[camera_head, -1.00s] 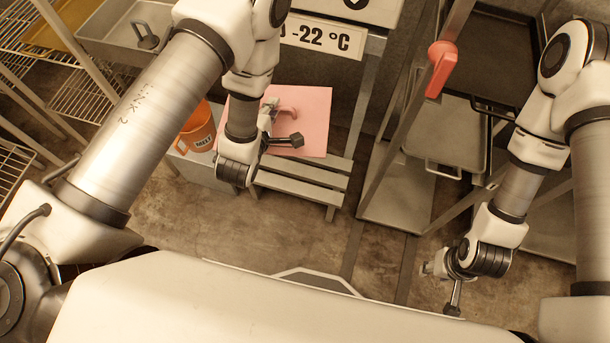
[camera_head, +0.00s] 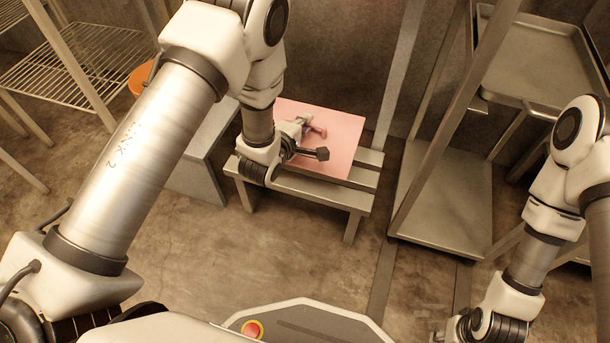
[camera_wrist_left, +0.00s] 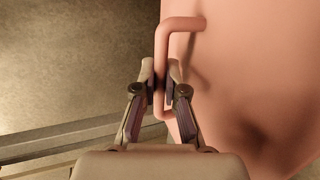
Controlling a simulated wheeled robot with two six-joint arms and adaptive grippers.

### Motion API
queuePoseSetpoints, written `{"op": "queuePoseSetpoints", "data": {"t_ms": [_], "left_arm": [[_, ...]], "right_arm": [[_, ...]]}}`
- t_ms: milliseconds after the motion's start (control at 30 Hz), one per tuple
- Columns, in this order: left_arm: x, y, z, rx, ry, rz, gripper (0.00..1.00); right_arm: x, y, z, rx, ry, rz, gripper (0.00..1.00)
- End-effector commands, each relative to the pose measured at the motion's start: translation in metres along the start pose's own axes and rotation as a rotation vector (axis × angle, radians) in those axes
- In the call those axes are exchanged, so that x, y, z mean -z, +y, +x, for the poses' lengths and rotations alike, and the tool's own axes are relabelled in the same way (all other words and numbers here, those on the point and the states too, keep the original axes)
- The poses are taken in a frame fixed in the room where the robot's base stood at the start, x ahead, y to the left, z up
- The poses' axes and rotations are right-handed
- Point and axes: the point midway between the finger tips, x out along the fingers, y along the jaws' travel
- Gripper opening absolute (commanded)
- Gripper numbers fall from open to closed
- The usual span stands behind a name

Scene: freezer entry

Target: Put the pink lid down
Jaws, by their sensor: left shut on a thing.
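The pink lid (camera_head: 345,135) is a flat square plate with a bar handle (camera_wrist_left: 185,22). In the head view it is over the grey slatted bench (camera_head: 310,190) and hides part of its slats. I cannot tell whether it touches them. My left gripper (camera_head: 303,133) is shut on the handle. In the left wrist view the fingers (camera_wrist_left: 160,88) close around the handle's bar, with the lid filling the right side. My right gripper (camera_head: 440,336) is at the bottom edge of the head view, partly cut off, and its fingers are unclear.
A grey box (camera_head: 203,165) stands left of the bench, with an orange container (camera_head: 142,78) mostly hidden behind my left arm. A wire rack (camera_head: 80,70) is at upper left. A metal trolley (camera_head: 440,215) stands to the right. The floor before the bench is clear.

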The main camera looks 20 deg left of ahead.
Motion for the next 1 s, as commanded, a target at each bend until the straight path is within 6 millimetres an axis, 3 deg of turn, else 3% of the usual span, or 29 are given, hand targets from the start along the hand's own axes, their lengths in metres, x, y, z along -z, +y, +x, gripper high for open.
{"op": "queuePoseSetpoints", "data": {"t_ms": [500,867,900,933,1000], "left_arm": [[0.004,-0.092,0.033,0.001,-0.001,0.001,0.0],[0.004,-0.095,0.034,0.002,0.0,0.001,0.0],[0.004,-0.095,0.034,0.002,0.0,0.001,0.24],[0.004,-0.095,0.034,0.002,-0.001,0.001,0.35],[0.004,-0.095,0.034,0.002,0.0,0.001,0.35]], "right_arm": [[0.002,0.001,0.059,-0.001,0.005,0.006,0.4],[0.002,0.001,0.057,-0.001,0.006,0.008,0.4],[0.002,0.001,0.057,-0.001,0.006,0.007,0.4],[0.002,0.001,0.057,-0.001,0.006,0.007,0.4],[0.002,0.001,0.057,-0.001,0.005,0.007,0.4]]}}
